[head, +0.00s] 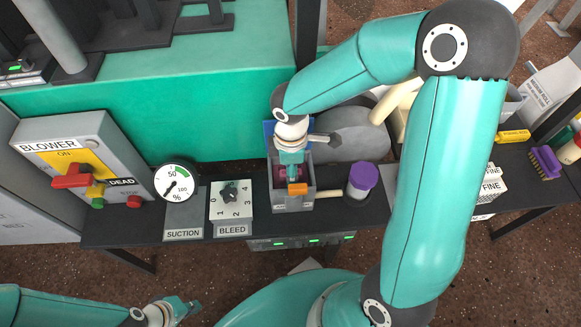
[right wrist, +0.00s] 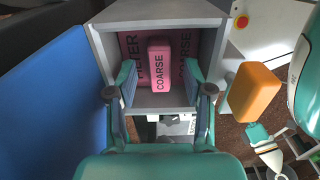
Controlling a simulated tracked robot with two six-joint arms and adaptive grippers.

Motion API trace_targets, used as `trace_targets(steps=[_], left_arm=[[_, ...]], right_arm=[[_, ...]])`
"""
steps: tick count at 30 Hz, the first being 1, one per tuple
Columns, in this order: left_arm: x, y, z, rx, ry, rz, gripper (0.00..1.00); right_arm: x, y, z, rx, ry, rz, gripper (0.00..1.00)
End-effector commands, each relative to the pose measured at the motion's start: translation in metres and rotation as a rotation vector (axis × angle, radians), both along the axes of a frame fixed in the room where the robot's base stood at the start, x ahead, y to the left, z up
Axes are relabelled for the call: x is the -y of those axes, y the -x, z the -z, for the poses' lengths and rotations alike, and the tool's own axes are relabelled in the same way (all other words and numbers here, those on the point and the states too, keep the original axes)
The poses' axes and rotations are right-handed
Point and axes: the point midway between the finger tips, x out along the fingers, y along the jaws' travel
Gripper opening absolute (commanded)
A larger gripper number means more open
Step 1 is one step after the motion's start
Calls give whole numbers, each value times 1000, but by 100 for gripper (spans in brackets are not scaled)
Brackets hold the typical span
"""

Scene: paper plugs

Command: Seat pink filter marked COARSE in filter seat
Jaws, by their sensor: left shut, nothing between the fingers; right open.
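The pink filter (right wrist: 133,49) marked COARSE lies inside the grey box-shaped filter seat (right wrist: 223,50). A raised pink grip (right wrist: 159,68), also marked COARSE, stands out from it. In the head view the seat (head: 293,206) is on the dark bench, with a little pink (head: 283,170) showing under my gripper. My right gripper (right wrist: 160,85) is open, its fingers on either side of the grip with gaps showing. It hides much of the seat in the head view (head: 291,172). My left gripper (head: 184,308) is shut and empty at the lower left, away from the bench.
A blue panel (right wrist: 42,90) stands beside the seat. An orange block (right wrist: 254,92) is at its other side. A purple-lidded jar (head: 362,180) stands right of the seat, the BLEED dial (head: 231,208) left. White FINE blocks (head: 490,185) are farther right.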

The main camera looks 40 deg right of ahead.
Motion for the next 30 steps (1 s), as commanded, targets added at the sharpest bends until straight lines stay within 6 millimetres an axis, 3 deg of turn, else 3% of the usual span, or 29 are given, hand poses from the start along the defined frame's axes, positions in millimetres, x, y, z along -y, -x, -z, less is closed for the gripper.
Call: trace_targets(steps=[21,30], left_arm=[[0,0,-41,0,0,0,0],[0,0,-43,0,0,0,0]], right_arm=[[0,0,-47,0,0,0,51],[0,0,-49,0,0,0,51]])
